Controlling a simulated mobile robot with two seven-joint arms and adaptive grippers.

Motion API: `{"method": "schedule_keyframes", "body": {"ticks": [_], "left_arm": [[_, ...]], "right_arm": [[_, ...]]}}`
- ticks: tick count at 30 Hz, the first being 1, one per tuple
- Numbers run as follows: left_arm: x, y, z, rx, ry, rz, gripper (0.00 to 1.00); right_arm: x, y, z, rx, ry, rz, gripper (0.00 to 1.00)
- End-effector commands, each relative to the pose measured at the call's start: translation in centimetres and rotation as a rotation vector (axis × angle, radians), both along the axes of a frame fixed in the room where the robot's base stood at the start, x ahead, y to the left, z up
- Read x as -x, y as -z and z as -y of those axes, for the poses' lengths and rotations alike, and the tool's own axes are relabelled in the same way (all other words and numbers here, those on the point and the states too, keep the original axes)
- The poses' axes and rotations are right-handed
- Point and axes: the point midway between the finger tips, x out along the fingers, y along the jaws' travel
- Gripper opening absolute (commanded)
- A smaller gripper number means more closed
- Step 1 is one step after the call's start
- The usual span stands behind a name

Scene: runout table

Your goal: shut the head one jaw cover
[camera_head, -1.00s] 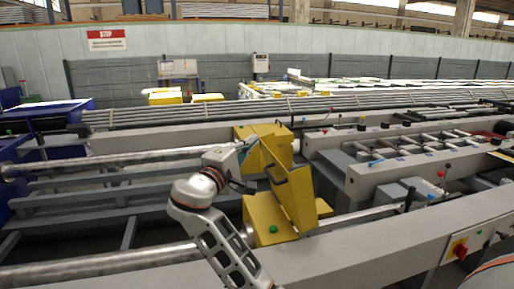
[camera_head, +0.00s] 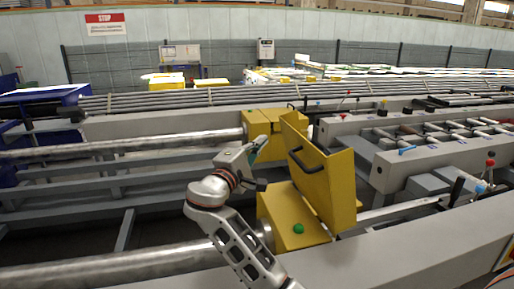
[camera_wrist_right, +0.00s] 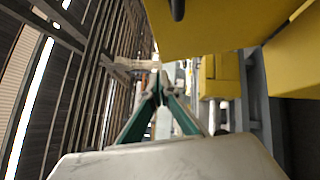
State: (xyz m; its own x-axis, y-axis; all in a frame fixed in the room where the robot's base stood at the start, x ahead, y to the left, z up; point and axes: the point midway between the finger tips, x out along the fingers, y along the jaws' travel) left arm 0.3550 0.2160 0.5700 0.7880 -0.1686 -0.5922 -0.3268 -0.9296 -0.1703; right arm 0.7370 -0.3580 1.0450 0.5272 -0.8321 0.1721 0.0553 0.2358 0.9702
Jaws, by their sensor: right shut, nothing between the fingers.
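The yellow jaw cover (camera_head: 329,190) stands raised and tilted on the near yellow head housing (camera_head: 284,212), which has a green button (camera_head: 298,228) on top. A black handle (camera_head: 306,165) is on the cover's face. My right gripper (camera_head: 260,145) is left of the cover's upper part, with a visible gap between them in the head view. Its green-sided fingers (camera_wrist_right: 157,88) are shut with nothing between them. In the right wrist view the yellow panel with a black handle (camera_wrist_right: 177,9) fills the top. My left gripper is not in view.
A second yellow housing (camera_head: 262,120) stands behind, at the end of the far steel bar (camera_head: 120,146). A near bar (camera_head: 110,266) runs into the near housing. A grey machine rail (camera_head: 410,240) crosses the front right.

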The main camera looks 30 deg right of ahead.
Motion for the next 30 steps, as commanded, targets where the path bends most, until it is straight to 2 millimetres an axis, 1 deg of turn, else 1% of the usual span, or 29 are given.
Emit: {"method": "schedule_keyframes", "body": {"ticks": [1, 8, 12, 15, 21, 30], "left_arm": [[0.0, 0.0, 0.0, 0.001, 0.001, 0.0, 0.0], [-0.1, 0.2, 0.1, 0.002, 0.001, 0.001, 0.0], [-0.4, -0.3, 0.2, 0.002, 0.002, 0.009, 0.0], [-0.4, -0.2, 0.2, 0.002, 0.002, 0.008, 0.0], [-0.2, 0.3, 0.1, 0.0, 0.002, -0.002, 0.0], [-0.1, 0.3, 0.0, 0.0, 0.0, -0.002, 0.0]], "right_arm": [[-0.5, -0.3, 1.0, 0.002, 0.004, 0.001, 0.0], [-2.9, -0.9, 4.7, 0.002, 0.003, 0.0, 0.0], [-2.4, -1.5, 6.7, 0.001, 0.003, 0.001, 0.0], [-2.1, -1.7, 7.6, 0.0, 0.002, 0.0, 0.0], [-2.0, -1.8, 8.4, 0.0, 0.0, -0.001, 0.0], [-2.0, -1.8, 8.4, -0.001, 0.001, -0.002, 0.0]]}}
